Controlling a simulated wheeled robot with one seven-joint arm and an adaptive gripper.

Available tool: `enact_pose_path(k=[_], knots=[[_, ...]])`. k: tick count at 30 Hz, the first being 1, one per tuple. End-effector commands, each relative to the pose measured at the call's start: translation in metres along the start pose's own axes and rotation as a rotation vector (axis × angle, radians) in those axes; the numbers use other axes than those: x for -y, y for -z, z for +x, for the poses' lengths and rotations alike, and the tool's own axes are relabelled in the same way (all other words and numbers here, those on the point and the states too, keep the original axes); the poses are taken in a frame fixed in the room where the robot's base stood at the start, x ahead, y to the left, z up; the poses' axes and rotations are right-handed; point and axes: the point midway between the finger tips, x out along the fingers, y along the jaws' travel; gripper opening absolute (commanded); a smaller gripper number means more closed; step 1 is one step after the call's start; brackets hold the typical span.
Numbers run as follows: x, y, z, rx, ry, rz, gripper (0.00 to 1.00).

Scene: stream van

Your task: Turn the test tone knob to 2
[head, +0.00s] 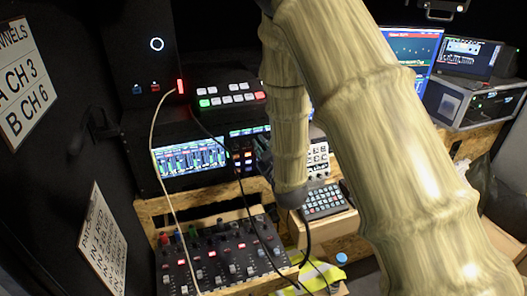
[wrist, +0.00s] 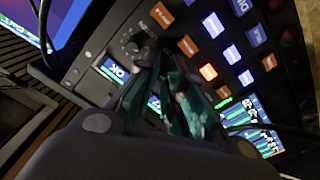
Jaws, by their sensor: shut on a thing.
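In the wrist view the test tone knob (wrist: 134,43) is a small dark dial with pale marks around it, on a black panel. My gripper (wrist: 160,65) has its dark teal fingers closed at the knob, their tips covering part of it. The knob's pointer and the number it faces are too small and too hidden to read. In the head view my gripper (head: 263,155) is mostly hidden behind my own arm, at the panel right of the meter screen.
The panel beside the knob carries lit orange, white and blue buttons (wrist: 208,72) and a small screen (wrist: 115,70). In the head view an audio mixer (head: 222,255) with loose cables stands below, a keypad (head: 325,201) to its right, and a button switcher (head: 228,97) above.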

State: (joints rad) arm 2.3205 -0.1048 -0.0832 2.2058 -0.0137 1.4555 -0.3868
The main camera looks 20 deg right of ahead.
Motion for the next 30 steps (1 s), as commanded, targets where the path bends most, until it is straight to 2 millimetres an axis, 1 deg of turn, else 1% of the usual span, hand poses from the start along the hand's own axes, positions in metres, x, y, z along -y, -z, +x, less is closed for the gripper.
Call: enact_pose_path(k=[7,20,21,22,23,30], knots=[[0.0003,0.0005,0.0000,-0.001,0.000,-0.068,0.00],[0.0000,0.0009,-0.0001,-0.001,0.001,-0.077,0.00],[0.0000,0.0009,-0.0001,-0.001,0.001,-0.077,0.16],[0.0000,0.0009,-0.0001,-0.001,0.001,-0.077,0.22],[0.0000,0.0008,-0.0001,-0.001,0.001,-0.077,0.23],[-0.0002,0.0003,-0.0002,0.000,0.000,-0.077,0.23]])
